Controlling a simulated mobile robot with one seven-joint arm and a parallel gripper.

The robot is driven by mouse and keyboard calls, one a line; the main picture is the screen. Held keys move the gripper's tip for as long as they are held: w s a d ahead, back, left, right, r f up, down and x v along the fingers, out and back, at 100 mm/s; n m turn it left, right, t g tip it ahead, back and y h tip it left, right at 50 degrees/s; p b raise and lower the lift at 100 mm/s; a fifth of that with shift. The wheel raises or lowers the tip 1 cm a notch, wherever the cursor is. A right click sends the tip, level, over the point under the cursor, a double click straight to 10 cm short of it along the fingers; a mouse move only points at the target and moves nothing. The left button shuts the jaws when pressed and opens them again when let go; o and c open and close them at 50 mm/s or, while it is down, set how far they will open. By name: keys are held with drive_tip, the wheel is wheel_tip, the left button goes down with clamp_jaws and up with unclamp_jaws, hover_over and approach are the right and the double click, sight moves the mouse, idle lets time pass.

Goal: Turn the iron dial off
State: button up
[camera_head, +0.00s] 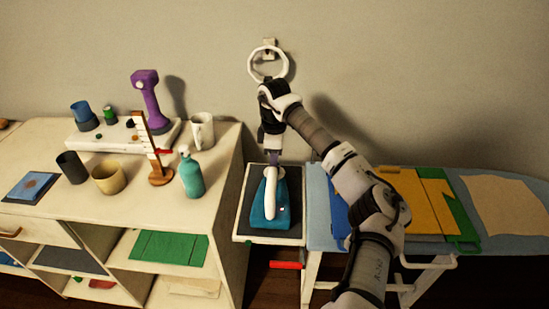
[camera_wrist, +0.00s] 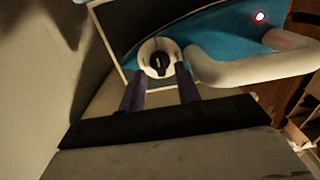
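The teal iron (camera_head: 257,213) with a white handle (camera_head: 271,192) sits on a dark pad on the small stand between the shelf and the ironing board. In the wrist view its teal body (camera_wrist: 215,35) fills the top. Its dial (camera_wrist: 160,60) is a round white piece with a black centre and a small pale mark. A small reddish-white light (camera_wrist: 260,16) glows on the iron. My gripper (camera_wrist: 160,75) is open, with one dark finger on each side of the dial. Whether the fingers touch it is unclear. In the head view my gripper (camera_head: 273,160) is over the iron's back end.
A cream shelf (camera_head: 120,222) on the left holds a purple device (camera_head: 149,98), cups and a teal bottle (camera_head: 191,174). The ironing board (camera_head: 318,205) with folded cloths (camera_head: 405,200) is on the right. A white ring (camera_head: 252,70) hangs on the wall behind.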

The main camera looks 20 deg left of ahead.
drive_tip(key=shift+f, duration=0.95)
drive_tip(key=shift+c, duration=0.2)
clamp_jaws()
drive_tip(key=shift+n, duration=0.3)
